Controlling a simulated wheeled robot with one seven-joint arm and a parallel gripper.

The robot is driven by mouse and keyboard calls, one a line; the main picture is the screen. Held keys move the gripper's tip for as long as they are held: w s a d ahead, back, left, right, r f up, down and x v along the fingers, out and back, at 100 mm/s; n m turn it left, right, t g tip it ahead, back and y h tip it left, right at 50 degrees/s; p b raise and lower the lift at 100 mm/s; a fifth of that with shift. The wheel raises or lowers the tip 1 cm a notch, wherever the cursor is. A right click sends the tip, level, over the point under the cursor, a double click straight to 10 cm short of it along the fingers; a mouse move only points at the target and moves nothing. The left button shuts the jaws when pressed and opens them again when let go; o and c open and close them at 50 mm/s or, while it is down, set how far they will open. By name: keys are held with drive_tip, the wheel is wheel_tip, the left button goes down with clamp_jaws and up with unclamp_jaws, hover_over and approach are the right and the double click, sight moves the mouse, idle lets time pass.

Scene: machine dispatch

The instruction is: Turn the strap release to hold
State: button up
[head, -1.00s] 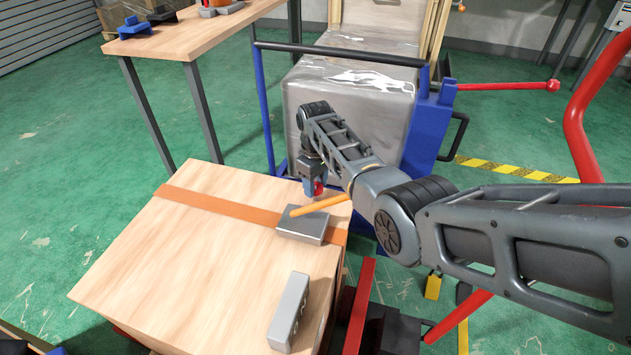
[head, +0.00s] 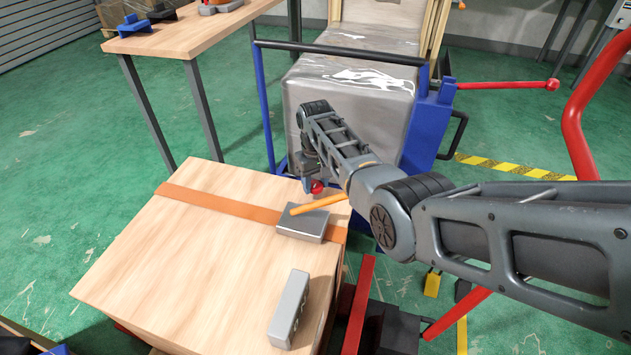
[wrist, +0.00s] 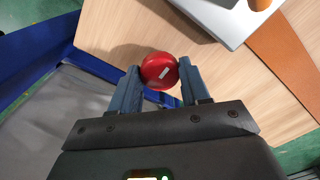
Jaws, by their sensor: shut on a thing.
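A round red knob (head: 317,187) with a short white mark on its face shows near the far right edge of the wooden box top. In the wrist view the red knob (wrist: 160,71) sits between the two blue fingers of my gripper (wrist: 161,82), which are shut on it from both sides. In the head view my gripper (head: 309,184) is small and partly hidden by my arm. A grey metal block (head: 302,227) with an orange bar (head: 318,204) stands on the orange strap (head: 225,205), beside the knob. No setting labels are readable.
The wooden box (head: 180,260) has a second grey block (head: 289,308) near its front right edge. A blue-framed cart with a wrapped load (head: 355,95) stands behind. A table (head: 190,35) is at the back left. Green floor lies open on the left.

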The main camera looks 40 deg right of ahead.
sight(316, 184)
drive_tip(key=o, duration=1)
drive_tip(key=shift+o, duration=0.2)
wheel_tip(316, 184, up, 8)
drive_tip(key=shift+f+p, duration=0.15)
drive_tip(key=shift+p, duration=0.4)
